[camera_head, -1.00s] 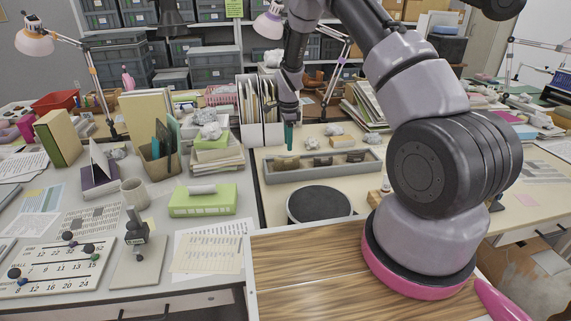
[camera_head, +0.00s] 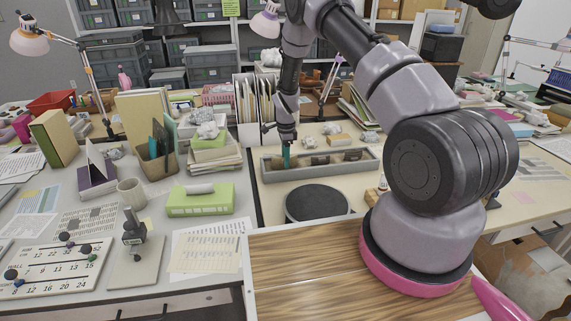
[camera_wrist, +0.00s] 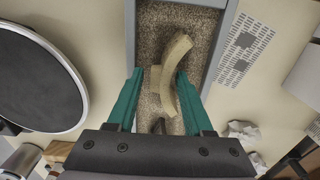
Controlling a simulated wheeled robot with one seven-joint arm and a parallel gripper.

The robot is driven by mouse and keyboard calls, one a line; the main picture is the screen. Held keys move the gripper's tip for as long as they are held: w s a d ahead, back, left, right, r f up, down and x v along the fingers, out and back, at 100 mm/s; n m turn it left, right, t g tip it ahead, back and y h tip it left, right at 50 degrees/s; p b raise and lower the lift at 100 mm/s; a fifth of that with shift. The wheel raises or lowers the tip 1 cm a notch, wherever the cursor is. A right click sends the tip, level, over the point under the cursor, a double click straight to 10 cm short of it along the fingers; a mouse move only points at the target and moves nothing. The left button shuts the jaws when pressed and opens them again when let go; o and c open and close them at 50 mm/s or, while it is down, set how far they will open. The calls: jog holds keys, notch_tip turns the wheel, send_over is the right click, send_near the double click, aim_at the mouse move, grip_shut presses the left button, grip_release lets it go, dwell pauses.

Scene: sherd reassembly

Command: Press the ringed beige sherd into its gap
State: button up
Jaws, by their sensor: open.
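A curved beige sherd (camera_wrist: 180,75) stands on edge on the grainy bed of a grey tray in the wrist view. My gripper (camera_wrist: 157,84) is open, with one teal finger on each side of the sherd; I cannot tell whether they touch it. In the head view my gripper (camera_head: 287,157) points down into the left end of the grey tray (camera_head: 325,174). Several brownish sherds (camera_head: 320,160) lie further right in the tray. No ring mark or gap shows clearly in either view.
A round black turntable (camera_head: 317,204) stands in front of the tray and looks empty. A green box (camera_head: 201,201) and paper stacks are to the left.

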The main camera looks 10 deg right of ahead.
grip_shut()
jog(key=shift+r, duration=3.55)
